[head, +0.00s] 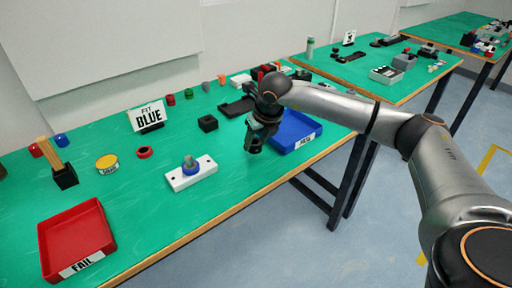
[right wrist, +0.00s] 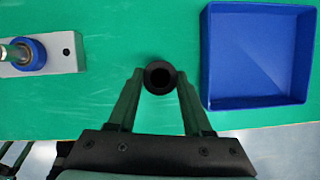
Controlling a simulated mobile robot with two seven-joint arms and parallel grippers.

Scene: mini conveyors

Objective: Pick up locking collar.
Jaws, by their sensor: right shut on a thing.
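My right gripper (head: 255,145) is shut on a small black round collar with a dark hole. In the right wrist view the collar (right wrist: 159,77) sits between the two fingertips of my right gripper (right wrist: 160,84). It is held above the green table, between the white block and the blue tray. In the head view the collar can hardly be told apart from the dark fingers. A blue ring (head: 191,169) sits around the upright post on the white block (head: 207,165); it also shows in the right wrist view (right wrist: 36,54). My left gripper is not in view.
A blue tray (head: 312,135) lies to the right and looks empty. A red FAIL tray (head: 101,246) is at the front left. A FIT BLUE sign (head: 147,116), a red ring (head: 145,152), a yellow tin (head: 107,163) and a black block (head: 208,123) stand on the table.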

